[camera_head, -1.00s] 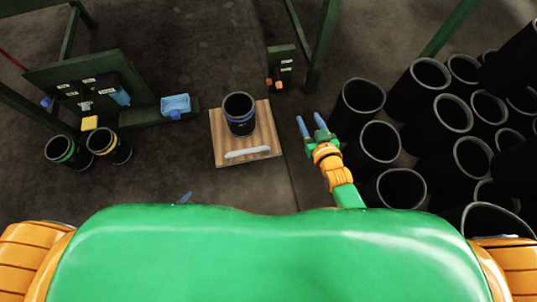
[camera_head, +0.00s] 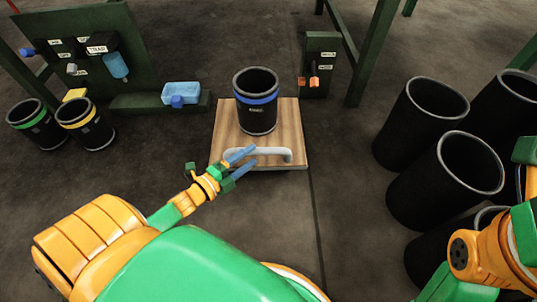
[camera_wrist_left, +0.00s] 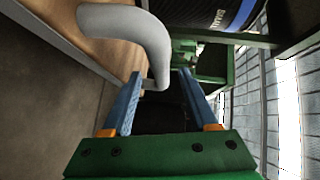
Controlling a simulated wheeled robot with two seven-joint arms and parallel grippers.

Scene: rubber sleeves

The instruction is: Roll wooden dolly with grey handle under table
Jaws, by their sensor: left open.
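The wooden dolly (camera_head: 291,122) stands on the floor in the middle of the head view. Its grey handle (camera_head: 275,153) is a low bar along the near edge; it also shows large in the left wrist view (camera_wrist_left: 132,32). A black bin with a blue band (camera_head: 256,117) stands upright on the dolly. My left gripper (camera_head: 249,160) is open at the handle's left end. In the wrist view the handle's far bend shows between the two blue fingers; I cannot tell whether they touch. My right arm shows at the right edge, its gripper out of view.
Green legs (camera_head: 372,50) stand behind the dolly at right; any tabletop is out of view. A small green box with orange knobs (camera_head: 319,62) is beside them. Black sleeves (camera_head: 420,120) crowd the right. Two banded bins (camera_head: 88,125) and a green panel stand left.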

